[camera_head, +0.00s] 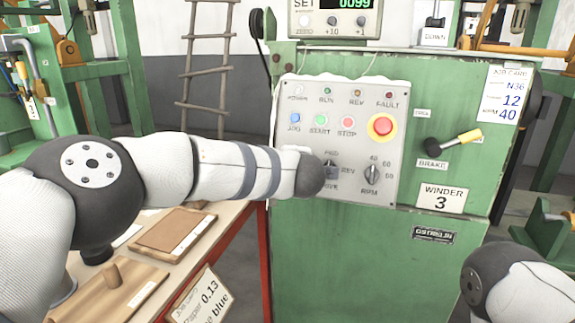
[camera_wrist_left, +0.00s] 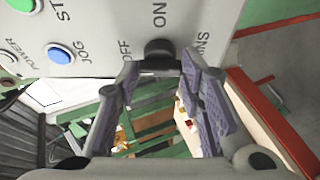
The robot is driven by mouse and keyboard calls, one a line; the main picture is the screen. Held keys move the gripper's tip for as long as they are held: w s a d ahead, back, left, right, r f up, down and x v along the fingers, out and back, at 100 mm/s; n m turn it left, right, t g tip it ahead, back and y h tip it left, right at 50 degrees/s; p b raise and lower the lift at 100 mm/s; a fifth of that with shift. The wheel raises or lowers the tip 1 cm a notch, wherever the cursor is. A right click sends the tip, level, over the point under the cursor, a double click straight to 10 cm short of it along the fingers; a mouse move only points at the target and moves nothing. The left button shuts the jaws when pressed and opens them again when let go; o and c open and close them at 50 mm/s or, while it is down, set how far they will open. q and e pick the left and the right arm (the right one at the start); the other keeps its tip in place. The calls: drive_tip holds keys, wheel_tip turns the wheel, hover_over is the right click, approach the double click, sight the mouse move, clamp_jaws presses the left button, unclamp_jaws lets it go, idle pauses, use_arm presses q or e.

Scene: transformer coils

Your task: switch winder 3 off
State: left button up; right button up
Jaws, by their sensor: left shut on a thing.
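Winder 3 is the green cabinet (camera_head: 340,245) with a grey control panel (camera_head: 290,125) and a "WINDER 3" plate (camera_head: 441,199). My left arm reaches across the head view to the panel's lower left; its gripper is hidden there. In the left wrist view, my left gripper (camera_wrist_left: 159,66) has its fingertips on either side of a black switch knob (camera_wrist_left: 158,48), between the words OFF and ON, and is shut on it. How the knob is turned is unclear. In the head view, my arm covers this knob. My right gripper is out of view; only part of that arm shows lower right.
The panel also carries a red emergency stop (camera_head: 382,126), JOG, START and STOP buttons, a direction selector (camera_head: 331,170) and an RPM knob (camera_head: 372,174). A yellow-tipped brake lever (camera_head: 462,139) sticks out at right. A wooden bench (camera_head: 225,222) stands at left below my arm.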

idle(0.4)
use_arm(q)
drive_tip(key=o, duration=1.2)
drive_tip(key=shift+c, duration=0.2)
